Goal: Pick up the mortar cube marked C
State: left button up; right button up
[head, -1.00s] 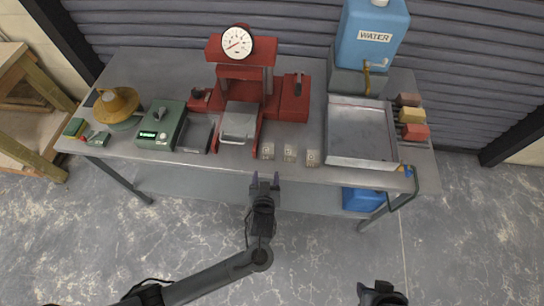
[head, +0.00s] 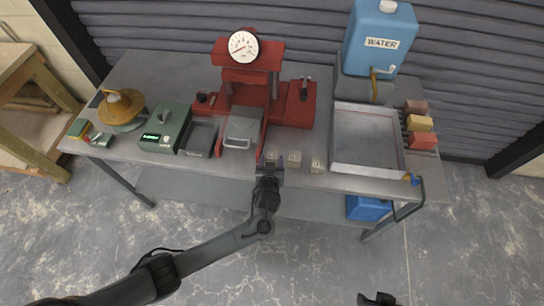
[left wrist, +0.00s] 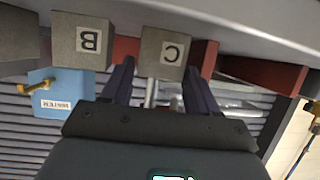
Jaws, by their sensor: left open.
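The mortar cube marked C (left wrist: 164,52) is grey with a white letter plate, seen upside down in the left wrist view. In the head view it is the leftmost of three small cubes (head: 271,155) near the bench's front edge, partly hidden by my gripper. My left gripper (head: 268,168) is open in front of it. In the left wrist view the fingers (left wrist: 160,75) appear on either side of cube C; contact cannot be told. Cube B (left wrist: 82,42) sits beside it, outside the fingers. My right gripper (head: 378,299) shows only partly at the bottom edge.
A third cube (head: 317,167) stands right of B, then a metal tray (head: 368,166). The red press (head: 268,95) and its grey plate (head: 243,128) stand behind and left. A blue water tank (head: 378,40) is at the back. The floor before the bench is clear.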

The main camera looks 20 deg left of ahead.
pick_arm(q)
jog(key=shift+w+a+f, duration=0.1)
jog(key=shift+w+f, duration=0.15)
jog(key=shift+w, duration=0.1)
jog(key=c, duration=0.9)
jog(key=shift+r, duration=0.15)
